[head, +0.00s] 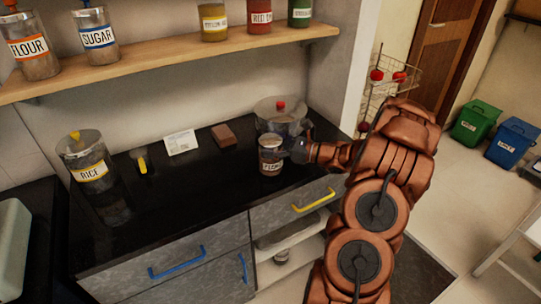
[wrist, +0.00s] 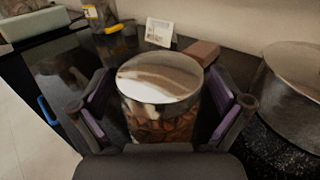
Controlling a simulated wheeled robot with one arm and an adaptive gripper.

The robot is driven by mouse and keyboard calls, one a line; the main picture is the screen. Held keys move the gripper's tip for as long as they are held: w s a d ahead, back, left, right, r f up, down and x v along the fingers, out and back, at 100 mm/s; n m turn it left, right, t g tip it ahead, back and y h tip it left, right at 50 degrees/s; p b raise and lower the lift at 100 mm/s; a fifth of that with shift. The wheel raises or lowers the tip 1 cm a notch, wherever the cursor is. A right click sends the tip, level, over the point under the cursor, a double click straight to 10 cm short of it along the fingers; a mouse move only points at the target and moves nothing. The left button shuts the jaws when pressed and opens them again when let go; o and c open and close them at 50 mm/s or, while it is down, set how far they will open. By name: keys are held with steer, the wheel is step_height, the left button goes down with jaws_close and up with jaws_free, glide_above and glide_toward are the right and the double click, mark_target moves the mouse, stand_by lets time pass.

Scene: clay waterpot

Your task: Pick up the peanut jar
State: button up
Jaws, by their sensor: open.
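The peanut jar (head: 270,154) stands upright on the black counter, with a partly readable label low on its front. In the wrist view the jar (wrist: 160,95) has a shiny metal lid and brown contents behind clear walls. My gripper (head: 290,152) reaches it from the right in the head view. In the wrist view my gripper (wrist: 165,118) is open, with one purple-padded finger on each side of the jar. A small gap shows between the pads and the jar. The jar's lower part is hidden by my gripper in the wrist view.
A large speckled pot (wrist: 288,115) with a lid stands close beside the jar; its red knob shows in the head view (head: 280,104). A brown block (head: 224,135), a white card (head: 181,142) and a rice jar (head: 88,165) stand left. A shelf (head: 160,62) with jars hangs above.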

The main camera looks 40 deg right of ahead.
steer(key=shift+c, duration=0.2)
steer(key=c, duration=1.6)
